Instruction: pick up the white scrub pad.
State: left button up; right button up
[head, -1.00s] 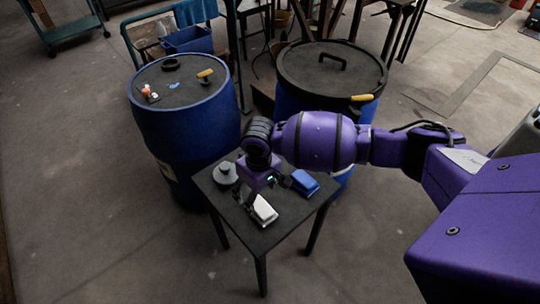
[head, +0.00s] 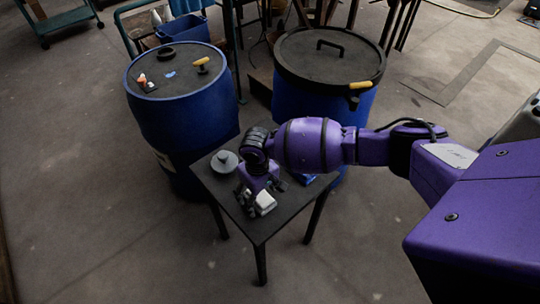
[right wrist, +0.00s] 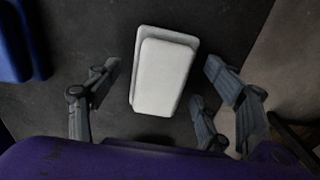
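The white scrub pad (head: 265,203) lies on the small dark table (head: 262,232), close to its front edge. In the right wrist view the pad (right wrist: 163,75) lies between the spread fingers, with a gap on both sides. My right gripper (head: 261,194) is open and empty, low over the table at the pad, and hides part of it in the head view. Whether it is level with the pad's height I cannot tell. My left gripper is not in view.
A blue block (head: 308,180), partly hidden by my right arm, lies on the table; a grey round knobbed piece (head: 224,162) stands at its left. Two blue drums, one left (head: 180,120) and one lidded (head: 300,102), stand behind the table. Floor in front is clear.

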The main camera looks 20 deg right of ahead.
jog(key=shift+w+r, duration=0.1)
jog(key=c, duration=1.2)
jog(key=shift+r, duration=0.15)
jog(key=shift+r, duration=0.3)
notch_tip(320, 180, up, 2)
jog(key=shift+w+r, duration=0.1)
jog(key=shift+r, duration=0.05)
jog(key=s+a+r+p, duration=0.2)
jog(key=s+a+r, duration=0.2)
jog(key=s+r, duration=0.5)
jog(key=s, duration=0.4)
jog(key=shift+s+a+r+p, duration=0.15)
jog(key=shift+s+r+p, duration=0.2)
jog(key=shift+s, duration=0.05)
